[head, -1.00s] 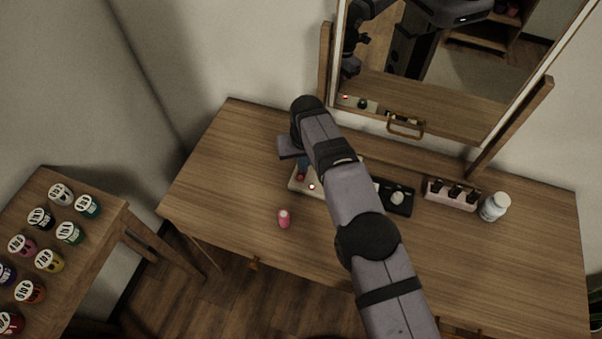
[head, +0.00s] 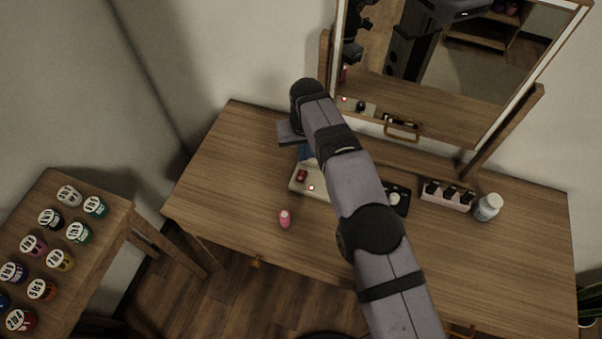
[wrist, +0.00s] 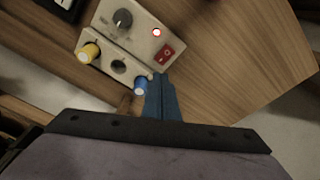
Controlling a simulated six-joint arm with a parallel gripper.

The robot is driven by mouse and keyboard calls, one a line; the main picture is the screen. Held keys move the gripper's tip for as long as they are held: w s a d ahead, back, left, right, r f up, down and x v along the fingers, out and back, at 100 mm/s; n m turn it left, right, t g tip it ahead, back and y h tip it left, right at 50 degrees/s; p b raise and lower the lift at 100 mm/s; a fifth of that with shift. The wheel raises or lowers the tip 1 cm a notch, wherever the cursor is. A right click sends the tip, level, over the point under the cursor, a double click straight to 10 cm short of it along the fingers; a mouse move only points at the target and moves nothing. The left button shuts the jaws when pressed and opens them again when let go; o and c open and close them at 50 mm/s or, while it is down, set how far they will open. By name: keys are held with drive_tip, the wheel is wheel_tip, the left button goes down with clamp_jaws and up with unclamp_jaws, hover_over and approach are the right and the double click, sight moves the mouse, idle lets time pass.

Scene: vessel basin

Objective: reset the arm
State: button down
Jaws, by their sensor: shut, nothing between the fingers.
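My gripper (head: 305,153) is above the desk, beside the cream control box (head: 312,193). In the wrist view its blue fingers (wrist: 163,94) are together and empty. The control box also shows in the wrist view (wrist: 145,57), with a red rocker switch (wrist: 165,54), a small lit lamp (wrist: 157,32), a dark knob (wrist: 122,18), and a yellow post (wrist: 88,53) and a blue post (wrist: 140,86). In the head view the red switch (head: 301,176) shows just below the fingertips. My arm hides the right part of the box.
The wooden desk (head: 480,255) has a pink bottle (head: 285,219), a black tray (head: 399,199), a rack of dark bottles (head: 447,194) and a white jar (head: 487,207). A mirror (head: 480,75) stands behind. A side table (head: 115,225) at left holds several paint jars. The desk's left end is clear.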

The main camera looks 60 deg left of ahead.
idle(0.4)
drive_tip(key=w+d+r+m, duration=0.25)
drive_tip(key=w+d, duration=0.35)
drive_tip(key=w, duration=0.3)
drive_tip(key=w+d+r+m, duration=0.1)
drive_tip(key=w+d+r, duration=0.2)
drive_tip(key=w+d, duration=0.35)
drive_tip(key=w+d+r+m+h, duration=0.1)
drive_tip(key=w+d+r+m, duration=0.1)
drive_tip(key=w+d, duration=0.5)
drive_tip(key=w+d+r+m, duration=0.2)
drive_tip(key=w+d, duration=0.2)
drive_tip(key=d, duration=0.7)
drive_tip(key=s+d+r+m, duration=0.1)
drive_tip(key=s+d+m, duration=0.1)
drive_tip(key=d, duration=0.8)
drive_tip(key=s+d+m, duration=0.2)
drive_tip(key=d, duration=0.7)
drive_tip(key=s+d+f+m, duration=0.2)
drive_tip(key=s+d+m, duration=0.1)
drive_tip(key=s+d, duration=0.9)
drive_tip(key=shift+s+d+h, duration=0.15)
drive_tip(key=shift+d+h, duration=0.25)
drive_tip(key=shift+d, duration=0.15)
